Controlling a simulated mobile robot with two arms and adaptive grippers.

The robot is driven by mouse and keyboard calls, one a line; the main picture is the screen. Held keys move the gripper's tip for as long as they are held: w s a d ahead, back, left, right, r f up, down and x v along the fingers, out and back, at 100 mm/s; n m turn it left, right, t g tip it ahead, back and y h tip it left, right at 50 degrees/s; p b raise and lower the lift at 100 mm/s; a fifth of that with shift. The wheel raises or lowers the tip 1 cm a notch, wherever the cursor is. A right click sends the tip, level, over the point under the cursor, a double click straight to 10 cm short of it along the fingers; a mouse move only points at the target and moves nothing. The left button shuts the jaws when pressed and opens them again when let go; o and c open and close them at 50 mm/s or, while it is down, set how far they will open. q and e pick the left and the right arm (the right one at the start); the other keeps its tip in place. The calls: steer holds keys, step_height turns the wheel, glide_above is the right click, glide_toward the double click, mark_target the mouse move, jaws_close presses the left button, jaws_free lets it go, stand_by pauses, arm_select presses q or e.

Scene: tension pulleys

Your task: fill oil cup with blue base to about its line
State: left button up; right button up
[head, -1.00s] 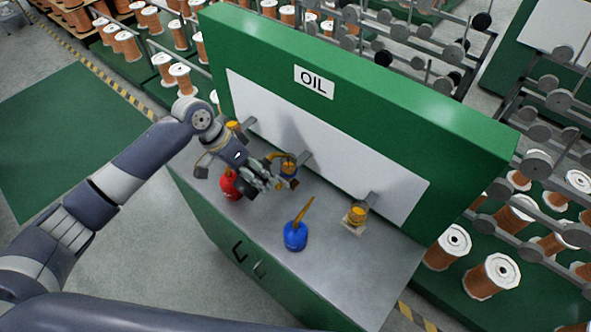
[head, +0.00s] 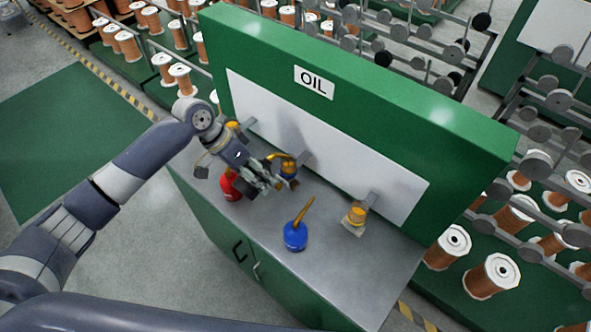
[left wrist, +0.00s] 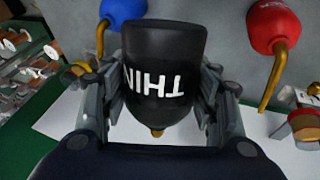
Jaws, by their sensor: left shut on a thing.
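My left gripper (head: 264,180) is shut on a black oil can (left wrist: 165,70) lettered THIN. The can is tilted in the left wrist view, and the gripper mostly hides it in the head view. Its golden spout (head: 277,156) reaches to the top of the oil cup with blue base (head: 289,173), the middle of three amber cups on the panel. I cannot tell whether spout and cup touch, and the oil level and line are too small to read. My right gripper is not in view.
A red oil can (head: 229,186) stands left of my gripper, and a blue oil can (head: 295,236) stands in front on the grey cabinet top (head: 345,272). Another amber cup (head: 356,214) is on the right, and one (head: 234,125) on the left. The white panel rises behind.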

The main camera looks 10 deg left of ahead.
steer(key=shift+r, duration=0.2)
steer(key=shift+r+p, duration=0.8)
steer(key=shift+p, duration=0.1)
stand_by(6.9)
